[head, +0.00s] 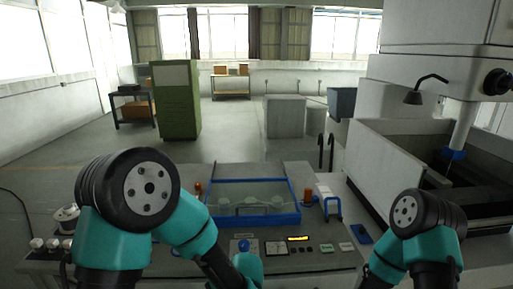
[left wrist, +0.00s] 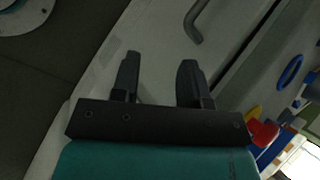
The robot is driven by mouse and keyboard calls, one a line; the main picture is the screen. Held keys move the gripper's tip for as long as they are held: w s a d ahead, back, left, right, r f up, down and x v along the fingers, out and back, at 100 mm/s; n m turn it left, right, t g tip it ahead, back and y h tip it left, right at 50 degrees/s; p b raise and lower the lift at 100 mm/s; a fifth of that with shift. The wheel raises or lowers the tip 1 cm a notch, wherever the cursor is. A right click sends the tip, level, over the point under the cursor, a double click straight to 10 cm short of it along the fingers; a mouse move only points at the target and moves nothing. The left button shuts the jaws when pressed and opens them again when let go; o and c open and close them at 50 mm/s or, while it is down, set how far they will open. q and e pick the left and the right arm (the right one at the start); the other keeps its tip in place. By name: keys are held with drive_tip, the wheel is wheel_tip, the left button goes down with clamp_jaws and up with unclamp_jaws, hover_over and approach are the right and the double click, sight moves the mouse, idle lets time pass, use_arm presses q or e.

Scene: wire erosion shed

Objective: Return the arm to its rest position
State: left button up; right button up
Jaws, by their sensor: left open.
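My left arm (head: 190,220) comes in from the left of the head view and bends down toward the bottom edge; its gripper is not visible there. In the left wrist view my left gripper (left wrist: 159,70) has two dark fingers standing well apart, with nothing between them. A pale panel surface lies behind the fingers, with a bent grey bar (left wrist: 196,22) beyond them. My right arm (head: 425,230) shows at the lower right of the head view, with its gripper out of view.
A blue-rimmed tray (head: 258,219) holding clear round items sits on the bench between my arms. A large machine tank (head: 385,160) stands right. A green cabinet (head: 175,100) stands behind, with open floor around it.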

use_arm(q)
drive_tip(key=s+a+f+n+h, duration=0.4)
drive_tip(key=s+f+n+h, duration=0.1)
drive_tip(key=f, duration=0.4)
drive_tip(key=s+a+f+n+h, duration=0.4)
drive_tip(key=a+f+n+h, duration=0.1)
drive_tip(key=f, duration=0.5)
drive_tip(key=shift+s+f+n+h, duration=0.15)
drive_tip(key=shift+s+n+h, duration=0.25)
drive_tip(key=shift+n, duration=0.4)
drive_tip(key=shift+a, duration=0.1)
